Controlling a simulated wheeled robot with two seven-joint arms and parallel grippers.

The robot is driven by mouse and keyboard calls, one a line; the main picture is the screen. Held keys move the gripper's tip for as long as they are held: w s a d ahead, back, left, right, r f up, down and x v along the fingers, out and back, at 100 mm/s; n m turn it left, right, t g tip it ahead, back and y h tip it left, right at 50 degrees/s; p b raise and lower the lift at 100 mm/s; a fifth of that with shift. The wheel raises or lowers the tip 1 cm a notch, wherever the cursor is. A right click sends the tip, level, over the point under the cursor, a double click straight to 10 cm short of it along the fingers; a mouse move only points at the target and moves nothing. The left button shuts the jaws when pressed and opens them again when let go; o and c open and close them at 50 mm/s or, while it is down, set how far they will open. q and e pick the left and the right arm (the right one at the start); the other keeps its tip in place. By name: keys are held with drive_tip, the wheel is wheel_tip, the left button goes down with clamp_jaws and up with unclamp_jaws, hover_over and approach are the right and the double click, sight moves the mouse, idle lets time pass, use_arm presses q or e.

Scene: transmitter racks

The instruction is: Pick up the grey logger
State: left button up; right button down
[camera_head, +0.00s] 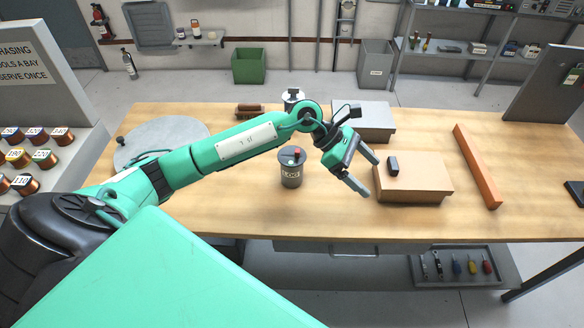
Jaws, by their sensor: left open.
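The grey logger (291,172) is an upright grey can with a pale label reading "LOG" and a red knob on its lid. It stands on the wooden table (250,205) near the middle. My left gripper (371,178) is open and empty, to the right of the logger and apart from it. Its fingers point right and down, close to the left side of a brown box. My left forearm passes behind and above the logger in the picture. My right gripper is not in view.
The brown box (415,185) bears a small dark object (393,166). A grey box (365,118) and a pale can (293,98), partly hidden by my arm, stand behind. An orange bar (477,165) lies right. A round grey plate (160,140) is left. Table front is clear.

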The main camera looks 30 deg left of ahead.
use_arm(q)
drive_tip(key=w+a+f+m+y, duration=0.2)
drive_tip(key=a+y, duration=0.3)
drive_tip(key=a, duration=0.5)
wheel_tip(320, 180, up, 2)
drive_tip(key=r+g+y, duration=0.1)
drive_tip(key=g+y, duration=0.1)
drive_tip(key=y, duration=0.4)
hover_over(292, 155)
drive_tip(key=f, duration=0.2)
drive_tip(key=f+p, duration=0.1)
drive_tip(key=f, duration=0.2)
drive_tip(key=f+p, duration=0.1)
drive_tip(key=f, duration=0.2)
drive_tip(key=shift+s+a+f, duration=0.15)
drive_tip(key=shift+s+f, duration=0.05)
drive_tip(key=shift+s, duration=0.1)
drive_tip(key=shift+f+p, duration=0.45)
drive_tip(key=shift+p, duration=0.1)
drive_tip(key=f, duration=0.1)
drive_tip(key=f+p, duration=0.1)
drive_tip(key=f, duration=0.1)
drive_tip(key=shift+w+d+f+p, duration=0.15)
drive_tip(key=shift+d+f+p, duration=0.1)
drive_tip(key=shift+p, duration=0.15)
drive_tip(key=shift+f, duration=0.55)
drive_tip(key=c, duration=0.9)
